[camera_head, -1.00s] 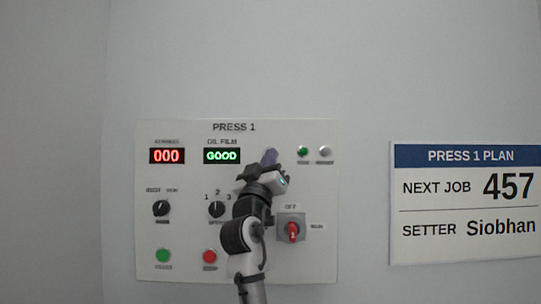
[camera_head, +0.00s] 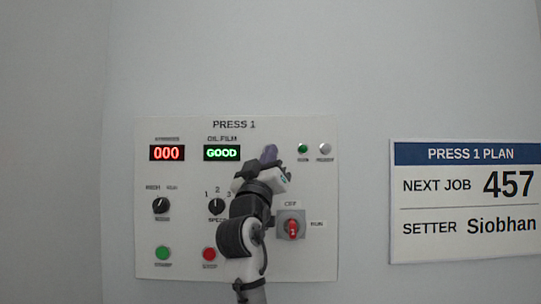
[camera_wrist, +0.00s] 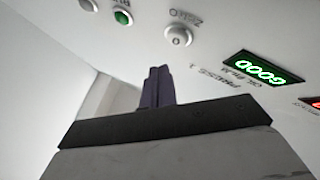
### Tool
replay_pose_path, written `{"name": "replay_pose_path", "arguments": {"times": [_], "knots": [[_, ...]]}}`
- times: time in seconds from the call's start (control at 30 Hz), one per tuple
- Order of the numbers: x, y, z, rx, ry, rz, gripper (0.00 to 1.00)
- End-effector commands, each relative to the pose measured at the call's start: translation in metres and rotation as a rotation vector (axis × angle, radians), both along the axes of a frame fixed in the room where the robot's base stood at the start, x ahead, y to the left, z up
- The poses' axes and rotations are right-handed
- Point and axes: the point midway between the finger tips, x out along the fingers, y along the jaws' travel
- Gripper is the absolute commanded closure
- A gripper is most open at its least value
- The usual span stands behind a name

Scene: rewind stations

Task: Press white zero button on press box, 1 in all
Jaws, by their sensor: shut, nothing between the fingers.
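The press box (camera_head: 150,228) is a pale wall panel headed PRESS 1. In the wrist view, its white round zero button (camera_wrist: 179,36), with the word ZERO beside it, shows just beyond my fingertips. The button is hidden behind my gripper in the head view. My gripper (camera_head: 269,153) is in front of the upper middle of the panel, right of the green GOOD display. Its dark purple fingers (camera_wrist: 157,86) are shut together and empty. In the wrist view, the fingertips appear a little apart from the button.
A red display (camera_head: 167,153) reads 000. A green lamp (camera_head: 303,148) and a grey one (camera_head: 325,148) are right of my fingertips. A red rotary switch (camera_head: 292,228) is below right of my gripper. A black knob (camera_head: 161,205) and green button (camera_head: 163,253) are at left.

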Motion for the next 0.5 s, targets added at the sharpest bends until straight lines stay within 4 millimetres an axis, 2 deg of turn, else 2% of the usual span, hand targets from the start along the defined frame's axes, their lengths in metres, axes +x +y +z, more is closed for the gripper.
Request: {"name": "replay_pose_path", "arguments": {"times": [0.23, 0.5], "knots": [[-0.024, 0.0, -0.001, -0.001, -0.001, 0.0, 1.0], [-0.03, 0.0, 0.0, -0.001, 0.002, 0.0, 1.0]]}}
